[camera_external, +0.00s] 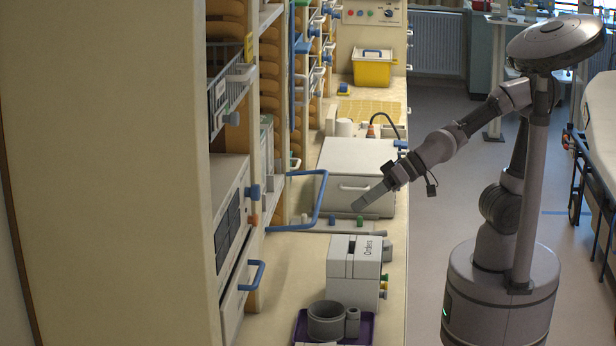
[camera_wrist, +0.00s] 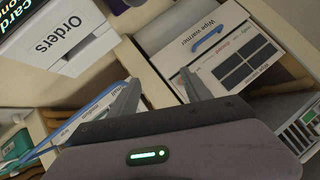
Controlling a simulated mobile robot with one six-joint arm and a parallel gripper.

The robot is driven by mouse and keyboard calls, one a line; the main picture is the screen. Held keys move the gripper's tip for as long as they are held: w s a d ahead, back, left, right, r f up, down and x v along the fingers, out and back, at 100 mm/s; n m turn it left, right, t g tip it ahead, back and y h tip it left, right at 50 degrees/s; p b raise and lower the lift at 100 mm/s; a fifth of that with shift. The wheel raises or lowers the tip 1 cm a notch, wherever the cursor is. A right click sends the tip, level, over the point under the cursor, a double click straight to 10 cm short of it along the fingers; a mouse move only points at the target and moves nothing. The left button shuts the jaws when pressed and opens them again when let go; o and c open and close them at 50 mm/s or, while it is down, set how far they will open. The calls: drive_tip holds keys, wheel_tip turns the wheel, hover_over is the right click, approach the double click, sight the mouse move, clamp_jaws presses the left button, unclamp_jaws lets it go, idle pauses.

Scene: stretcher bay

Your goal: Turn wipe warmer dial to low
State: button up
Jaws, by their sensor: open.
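In the wrist view, the wipe warmer (camera_wrist: 228,50) has a white front with its name, a blue handle and several dark panels. It stands ahead of my gripper, beyond the right finger. In the external view, a white unit with dark panels (camera_external: 228,238) at the left appears to be this warmer. No dial is clear in the wrist view. My gripper (camera_wrist: 160,86) is open and empty. In the external view it (camera_external: 359,206) is above the counter, apart from the warmer.
A large blue handle (camera_external: 318,205) juts over the counter between my gripper and the warmer. The Orders box (camera_external: 353,288) stands nearer the camera, with a dark cup (camera_external: 326,320) on a purple tray before it. A white box (camera_external: 352,170) stands behind my gripper.

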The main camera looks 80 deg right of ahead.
drive_tip(key=w+a+r+t+h+p, duration=0.2)
drive_tip(key=w+a+r+t+p, duration=0.15)
drive_tip(key=w+a, duration=0.3)
drive_tip(key=n+t+h+p, duration=0.2)
drive_tip(key=t+p, duration=0.2)
approach(259, 192)
drive_tip(key=w, duration=0.9)
drive_tip(key=shift+d+r, duration=0.15)
clamp_jaws()
